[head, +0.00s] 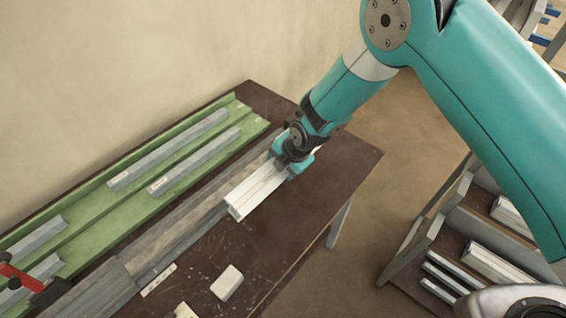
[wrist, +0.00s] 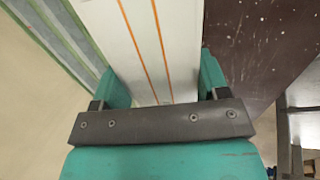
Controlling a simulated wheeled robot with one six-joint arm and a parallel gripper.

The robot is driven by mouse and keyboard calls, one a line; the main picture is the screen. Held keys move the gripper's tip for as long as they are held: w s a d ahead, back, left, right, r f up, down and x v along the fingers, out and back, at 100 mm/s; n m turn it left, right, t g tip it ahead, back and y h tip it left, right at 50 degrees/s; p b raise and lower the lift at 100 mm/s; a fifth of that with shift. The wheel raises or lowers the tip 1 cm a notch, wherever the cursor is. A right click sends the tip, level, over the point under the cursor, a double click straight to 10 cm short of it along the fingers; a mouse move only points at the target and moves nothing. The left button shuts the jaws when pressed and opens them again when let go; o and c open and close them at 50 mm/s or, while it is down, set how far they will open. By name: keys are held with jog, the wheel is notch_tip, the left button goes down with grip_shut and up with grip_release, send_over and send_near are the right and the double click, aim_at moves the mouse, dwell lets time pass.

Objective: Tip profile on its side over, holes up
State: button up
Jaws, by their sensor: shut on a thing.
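The profile (head: 255,192) is a short white bar lying on the dark brown bench, alongside a long grey rail. Two thin lines run along its upper face; in the wrist view they are orange on the white profile (wrist: 142,40). I can make out no holes on that face. My gripper (head: 291,163) is at the profile's far end, reaching down from above. In the wrist view my gripper (wrist: 161,80) has one teal finger on each side of the profile and is shut on it. The profile's end under the gripper is hidden.
A green tray (head: 95,213) with several grey bars lies along the wall. The grey rail (head: 180,232) runs beside it. A red clamp handle (head: 18,273) is at lower left. A white block (head: 227,282) lies on the bench (head: 325,185). A rack (head: 470,225) with profiles stands right.

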jog(key=d+t+y+b, duration=0.1)
jog(key=s+f+t+y+b, duration=0.1)
jog(key=shift+s+d+f+y, duration=0.2)
jog(key=shift+d+f+y, duration=0.1)
jog(key=shift+d, duration=0.05)
jog(key=shift+s+d+f+t+y+b, duration=0.2)
jog(key=shift+f+t+y+b, duration=0.2)
jog(key=shift+b, duration=0.65)
notch_tip(320, 180, down, 3)
jog(key=b, duration=0.3)
jog(key=shift+a, duration=0.1)
jog(key=o, duration=1.3)
jog(key=shift+f, duration=0.1)
